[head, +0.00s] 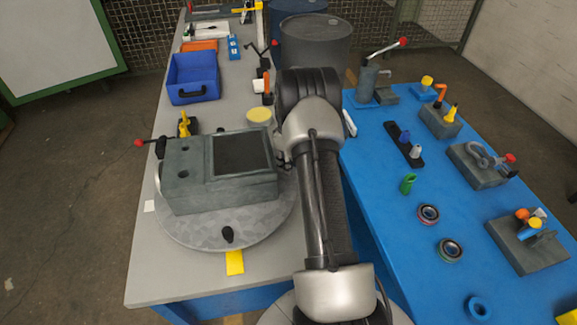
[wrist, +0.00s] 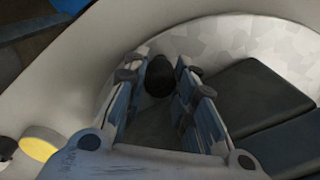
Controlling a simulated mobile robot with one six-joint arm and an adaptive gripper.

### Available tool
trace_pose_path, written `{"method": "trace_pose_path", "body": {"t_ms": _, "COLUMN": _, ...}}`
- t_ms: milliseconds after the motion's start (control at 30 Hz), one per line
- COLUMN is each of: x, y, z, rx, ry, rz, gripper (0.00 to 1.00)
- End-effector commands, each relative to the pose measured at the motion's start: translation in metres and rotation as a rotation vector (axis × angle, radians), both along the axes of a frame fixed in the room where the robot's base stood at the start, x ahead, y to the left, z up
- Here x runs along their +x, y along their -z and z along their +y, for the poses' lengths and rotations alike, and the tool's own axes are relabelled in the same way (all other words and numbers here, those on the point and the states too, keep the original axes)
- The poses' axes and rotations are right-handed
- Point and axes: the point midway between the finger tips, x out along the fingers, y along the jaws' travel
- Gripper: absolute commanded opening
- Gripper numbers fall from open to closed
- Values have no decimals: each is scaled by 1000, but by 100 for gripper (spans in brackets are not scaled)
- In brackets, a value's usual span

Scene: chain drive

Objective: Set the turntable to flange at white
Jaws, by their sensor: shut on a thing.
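The turntable (head: 240,222) is a round grey plate on the grey bench, and it also shows in the wrist view (wrist: 235,45). A grey-green gearbox housing (head: 200,196) with a dark top panel sits on it. One black knob (head: 228,234) stands at its front rim near a yellow mark (head: 235,262). A white mark (head: 149,206) lies left of the plate. In the wrist view my gripper (wrist: 160,72) is shut on another black knob (wrist: 159,82) at the rim. My arm and the housing hide this grip in the head view. I cannot identify the flange.
A lever with a red ball (head: 138,143) and a yellow part (head: 184,124) stand behind the housing. A yellow disc (head: 258,115) lies near the far rim. A blue bin (head: 193,78) is farther back. The blue table (head: 385,215) at right holds several parts.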

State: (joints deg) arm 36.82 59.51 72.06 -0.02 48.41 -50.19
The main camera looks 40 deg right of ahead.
Motion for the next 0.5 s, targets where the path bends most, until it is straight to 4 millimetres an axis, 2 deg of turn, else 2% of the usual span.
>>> {"method": "trace_pose_path", "body": {"t_ms": 333, "x": 0, "y": 0, "z": 0, "rx": 0, "ry": -3, "rz": 0, "gripper": 0}}
{"method": "trace_pose_path", "body": {"t_ms": 367, "x": 0, "y": 0, "z": 0, "rx": 0, "ry": -3, "rz": 0, "gripper": 27}}
{"method": "trace_pose_path", "body": {"t_ms": 500, "x": 0, "y": 0, "z": 0, "rx": 0, "ry": -2, "rz": 0, "gripper": 36}}
